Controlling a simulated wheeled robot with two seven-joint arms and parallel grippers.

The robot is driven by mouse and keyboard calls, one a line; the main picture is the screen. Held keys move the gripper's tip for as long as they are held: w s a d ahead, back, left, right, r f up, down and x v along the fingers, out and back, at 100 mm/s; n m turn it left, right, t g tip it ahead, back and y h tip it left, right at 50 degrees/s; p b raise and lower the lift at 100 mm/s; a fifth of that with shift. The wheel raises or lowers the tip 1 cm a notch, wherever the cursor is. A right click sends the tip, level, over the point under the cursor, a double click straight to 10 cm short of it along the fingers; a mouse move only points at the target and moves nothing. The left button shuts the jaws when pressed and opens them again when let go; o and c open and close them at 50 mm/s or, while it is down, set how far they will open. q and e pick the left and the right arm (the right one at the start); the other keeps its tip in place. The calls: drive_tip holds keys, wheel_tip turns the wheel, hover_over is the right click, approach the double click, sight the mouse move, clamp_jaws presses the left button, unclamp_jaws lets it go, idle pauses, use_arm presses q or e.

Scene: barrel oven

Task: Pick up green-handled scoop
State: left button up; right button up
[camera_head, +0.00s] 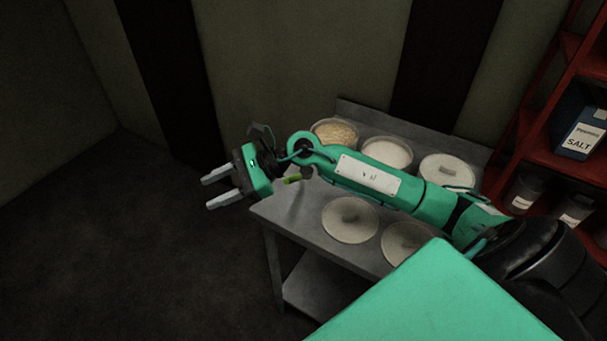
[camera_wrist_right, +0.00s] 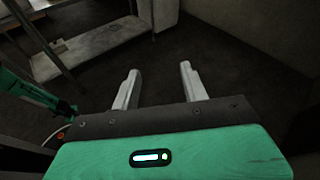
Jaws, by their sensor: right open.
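The green-handled scoop (camera_head: 293,179) shows only in part in the head view. Its green handle lies near the left end of the metal table (camera_head: 298,222), just below my right forearm, and the rest is hidden or too dark to tell. My right gripper (camera_head: 214,190) is open and empty, out past the table's left edge, to the left of the scoop and apart from it. In the right wrist view its two fingers (camera_wrist_right: 158,82) are spread with only dark floor between them. My left gripper is not in view.
The table holds round containers, one with grainy contents (camera_head: 335,131), one with white contents (camera_head: 387,153), and lidded ones (camera_head: 350,220). A red shelf (camera_head: 530,125) with a salt box (camera_head: 581,128) stands at the right. The floor at left is clear.

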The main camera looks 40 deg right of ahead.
drive_tip(key=w+d+f+n+g+h, duration=0.1)
drive_tip(key=d+f+n+h, duration=0.1)
drive_tip(key=d+h, duration=0.3)
drive_tip(key=w+d+f+n+h, duration=0.2)
drive_tip(key=d, duration=0.5)
drive_tip(key=n+g+h, duration=0.1)
drive_tip(key=h, duration=0.5)
approach(296, 176)
drive_tip(key=p+x, duration=0.1)
drive_tip(key=x, duration=0.5)
drive_tip(key=shift+w+d+r+p, duration=0.1)
drive_tip(key=shift+w+d+p, duration=0.05)
drive_tip(key=shift+p, duration=0.25)
drive_tip(key=shift+f+p, duration=0.45)
drive_tip(key=shift+f, duration=0.1)
drive_tip(key=p+x, duration=0.1)
drive_tip(key=x, duration=0.2)
drive_tip(key=shift+f+p, duration=0.3)
drive_tip(key=shift+w+f, duration=0.15)
drive_tip(key=shift+f, duration=0.25)
clamp_jaws()
